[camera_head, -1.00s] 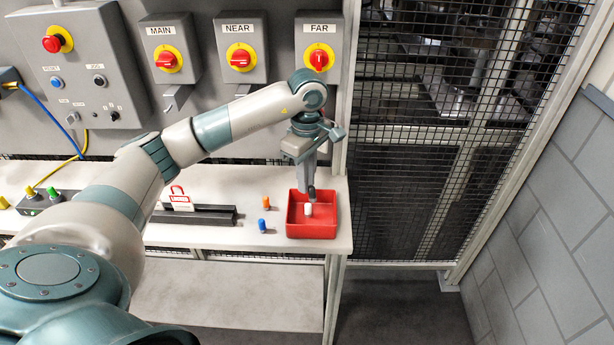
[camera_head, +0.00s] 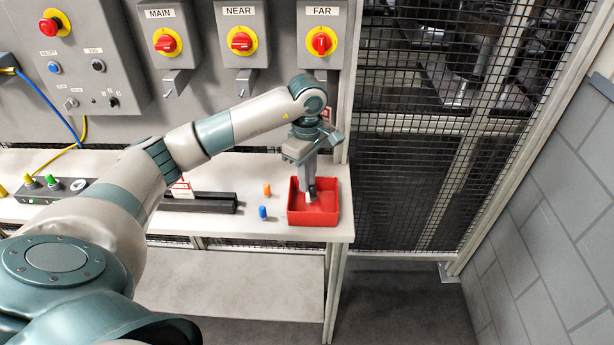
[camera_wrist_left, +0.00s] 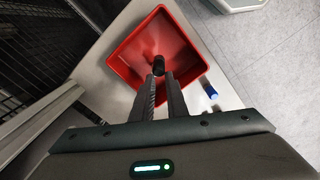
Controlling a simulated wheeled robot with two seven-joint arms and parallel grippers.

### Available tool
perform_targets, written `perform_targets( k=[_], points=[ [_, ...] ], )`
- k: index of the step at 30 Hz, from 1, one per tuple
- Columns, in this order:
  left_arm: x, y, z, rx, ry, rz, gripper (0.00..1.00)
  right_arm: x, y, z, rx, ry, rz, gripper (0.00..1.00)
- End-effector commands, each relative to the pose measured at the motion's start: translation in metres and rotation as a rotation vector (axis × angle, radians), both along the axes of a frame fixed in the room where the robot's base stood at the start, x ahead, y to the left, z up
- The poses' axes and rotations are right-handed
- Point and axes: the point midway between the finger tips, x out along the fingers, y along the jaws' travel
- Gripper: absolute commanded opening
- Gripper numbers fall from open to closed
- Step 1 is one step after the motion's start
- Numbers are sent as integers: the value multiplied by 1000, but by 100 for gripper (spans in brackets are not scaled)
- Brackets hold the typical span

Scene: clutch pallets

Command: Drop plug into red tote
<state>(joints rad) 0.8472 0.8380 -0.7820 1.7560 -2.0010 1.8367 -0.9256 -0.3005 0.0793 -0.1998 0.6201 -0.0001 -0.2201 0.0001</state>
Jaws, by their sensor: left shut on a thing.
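The red tote (camera_head: 328,215) stands at the right end of the bench. It also shows in the left wrist view (camera_wrist_left: 185,32). My left gripper (camera_head: 309,187) points down into the tote's opening. In the left wrist view its fingers (camera_wrist_left: 158,75) are shut on a small dark plug (camera_wrist_left: 158,64), over the tote's interior. In the head view a small white piece (camera_head: 310,197) shows at the fingertips; I cannot tell whether it belongs to the held plug or lies in the tote. My right gripper is out of view.
An orange peg (camera_head: 267,189) and a blue peg (camera_head: 263,213) stand left of the tote. A dark rail (camera_head: 205,203) lies farther left. Switch boxes line the panel behind, and a mesh fence (camera_head: 400,190) stands on the right.

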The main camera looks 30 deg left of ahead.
Motion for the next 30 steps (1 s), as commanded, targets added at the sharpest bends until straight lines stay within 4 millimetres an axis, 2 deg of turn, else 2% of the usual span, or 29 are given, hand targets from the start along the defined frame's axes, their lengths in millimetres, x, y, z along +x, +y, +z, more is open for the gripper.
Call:
perform_targets(
  k=[2,3,5,20,29,30],
  points=[
    [0,0,0,0,0,0,0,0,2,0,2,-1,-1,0],
    [0,0,0,0,1,-1,23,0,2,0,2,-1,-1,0],
    [0,0,0,0,1,-1,35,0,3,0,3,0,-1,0],
    [1,0,5,-1,-1,-1,35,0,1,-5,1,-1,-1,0],
    [1,0,38,0,-5,-1,35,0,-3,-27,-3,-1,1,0],
    [1,-8,41,-2,-3,-5,35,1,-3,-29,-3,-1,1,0]
  ],
)
